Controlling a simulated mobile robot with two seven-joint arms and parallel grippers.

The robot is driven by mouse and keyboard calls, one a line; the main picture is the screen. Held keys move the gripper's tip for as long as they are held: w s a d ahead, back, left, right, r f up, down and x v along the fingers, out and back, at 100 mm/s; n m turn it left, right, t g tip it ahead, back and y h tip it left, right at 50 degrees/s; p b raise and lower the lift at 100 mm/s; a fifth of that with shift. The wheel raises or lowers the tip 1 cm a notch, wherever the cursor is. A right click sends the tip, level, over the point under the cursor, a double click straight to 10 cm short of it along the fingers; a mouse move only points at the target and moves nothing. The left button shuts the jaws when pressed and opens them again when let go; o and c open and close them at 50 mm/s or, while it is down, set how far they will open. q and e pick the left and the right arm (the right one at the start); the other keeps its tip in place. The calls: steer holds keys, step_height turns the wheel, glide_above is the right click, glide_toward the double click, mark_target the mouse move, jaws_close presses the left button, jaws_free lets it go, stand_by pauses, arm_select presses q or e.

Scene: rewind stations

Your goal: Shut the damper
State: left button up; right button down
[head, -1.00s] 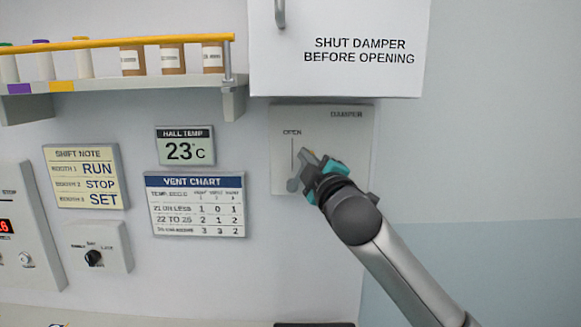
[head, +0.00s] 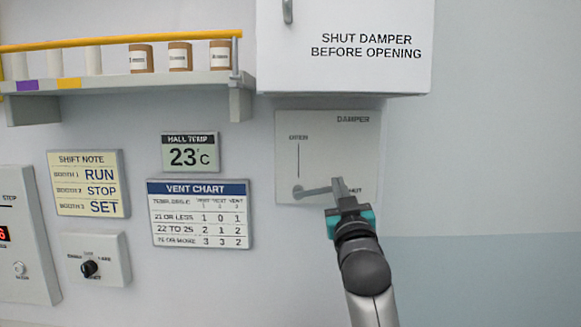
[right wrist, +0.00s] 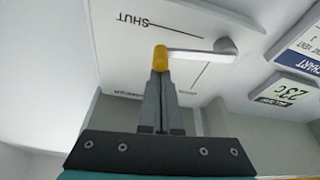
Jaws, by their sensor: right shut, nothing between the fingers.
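The damper panel (head: 350,150) is a pale plate on the wall under a white cabinet. Its grey lever (head: 316,190) runs right from a pivot at lower left, nearly level with a slight upward slope, toward the SHUT mark. My right gripper (head: 338,184) is shut and empty, its fingertips at the lever's free end and partly hiding the SHUT label. In the right wrist view the lever (right wrist: 190,55) ends in a yellow tip (right wrist: 160,58) at the closed fingertips (right wrist: 160,75); I cannot tell whether they touch. My left gripper is not in view.
The cabinet (head: 345,70), marked "SHUT DAMPER BEFORE OPENING", juts out just above the panel. A vent chart (head: 200,212) and a temperature display (head: 190,152) hang left of the panel. The wall at right is clear.

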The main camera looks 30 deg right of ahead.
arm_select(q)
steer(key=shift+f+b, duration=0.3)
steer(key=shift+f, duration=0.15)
arm_select(e)
steer(key=shift+s+d+f+m+g+h, duration=0.15)
steer(key=shift+f+m+h, duration=0.25)
steer(key=shift+m, duration=0.45)
steer(key=shift+w+d+f+m+g+h, duration=0.1)
steer(key=shift+f+m+g+h, duration=0.3)
steer(key=shift+m, duration=0.45)
steer(key=shift+f, duration=0.2)
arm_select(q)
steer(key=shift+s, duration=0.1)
arm_select(e)
step_height(320, 180, up, 4)
steer(key=r+p, duration=0.1)
steer(key=p, duration=0.3)
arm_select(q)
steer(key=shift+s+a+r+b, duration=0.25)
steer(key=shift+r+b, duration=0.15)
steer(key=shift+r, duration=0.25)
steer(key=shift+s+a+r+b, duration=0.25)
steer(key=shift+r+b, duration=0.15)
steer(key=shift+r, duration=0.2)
arm_select(e)
steer(key=v, duration=1)
steer(key=shift+f, duration=0.45)
